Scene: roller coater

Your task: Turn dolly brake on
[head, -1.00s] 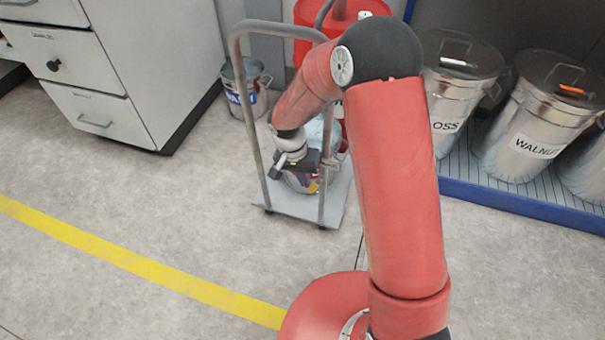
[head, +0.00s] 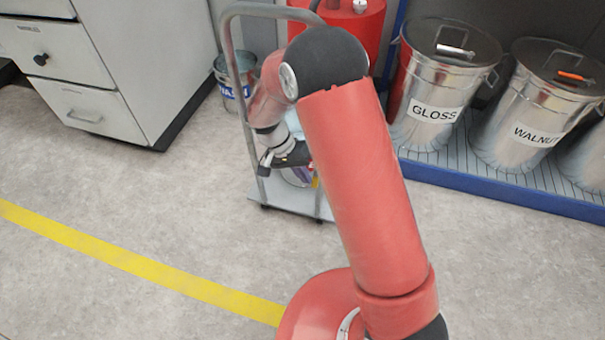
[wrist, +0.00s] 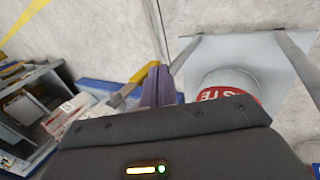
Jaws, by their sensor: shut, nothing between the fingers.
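The dolly (head: 278,200) is a grey flat deck on small casters with a tall tubular handle frame (head: 232,80). It stands left of centre in the head view, partly behind my arm. In the wrist view its deck (wrist: 262,50) and two posts are at upper right. I cannot make out the brake in either view. My gripper (head: 265,163) is shut and empty, above the deck's left part and close to a post in the head view. I cannot tell whether it touches the post. A container with a red label (wrist: 238,82) stands on the deck.
A wash bucket (head: 232,92) stands behind the dolly at left, beside a grey drawer cabinet (head: 100,60). A red drum (head: 355,30) is behind. Metal cans marked gloss (head: 430,90) and walnut (head: 530,115) stand on a blue-edged grate at right. Floor in front is clear, with a yellow line (head: 130,262).

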